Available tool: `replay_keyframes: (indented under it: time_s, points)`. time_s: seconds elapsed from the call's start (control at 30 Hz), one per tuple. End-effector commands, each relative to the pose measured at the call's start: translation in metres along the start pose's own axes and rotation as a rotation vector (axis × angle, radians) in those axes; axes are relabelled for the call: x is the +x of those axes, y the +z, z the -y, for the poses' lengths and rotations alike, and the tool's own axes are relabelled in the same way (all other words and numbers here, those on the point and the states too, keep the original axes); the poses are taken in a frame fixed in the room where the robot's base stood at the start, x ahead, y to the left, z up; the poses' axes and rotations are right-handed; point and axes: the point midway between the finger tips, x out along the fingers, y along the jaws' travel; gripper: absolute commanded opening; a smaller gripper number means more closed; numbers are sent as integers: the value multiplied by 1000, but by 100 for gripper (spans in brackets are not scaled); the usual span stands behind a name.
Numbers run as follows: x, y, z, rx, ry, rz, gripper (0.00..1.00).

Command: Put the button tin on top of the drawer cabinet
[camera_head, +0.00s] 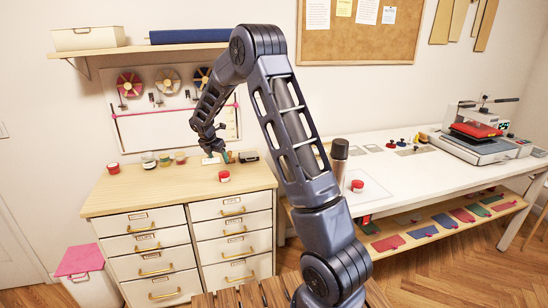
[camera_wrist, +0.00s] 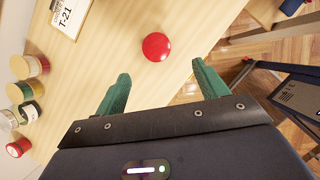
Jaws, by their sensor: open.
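A small round tin with a red lid (camera_head: 224,176) stands on the wooden top of the drawer cabinet (camera_head: 140,192). In the wrist view its red lid (camera_wrist: 156,47) lies just beyond my gripper's fingertips, roughly centred between them and not touched. A similar red-lidded tin (camera_head: 357,186) stands on the white table to the right; I cannot tell which is the button tin. My gripper (camera_head: 226,158) is above the back part of the cabinet top. Its green fingers (camera_wrist: 160,72) are apart with nothing between them.
Several small jars (camera_head: 165,159) stand at the cabinet's back left, with a red one (camera_head: 113,168) at the end. A T-21 card (camera_wrist: 72,15) lies on the top. The cabinet's front left top is clear.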

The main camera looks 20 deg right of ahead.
Motion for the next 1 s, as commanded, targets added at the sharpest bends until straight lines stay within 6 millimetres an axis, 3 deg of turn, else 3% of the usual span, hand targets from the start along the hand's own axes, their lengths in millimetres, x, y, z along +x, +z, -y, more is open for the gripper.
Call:
replay_keyframes:
  time_s: [0.2,0.47,0.77,1.0]
  points:
    - [-56,23,52,259,12,-13,72]
    - [-122,37,129,630,23,-42,72]
    - [-186,31,220,1049,33,-84,72]
    - [-224,12,290,1378,37,-128,72]
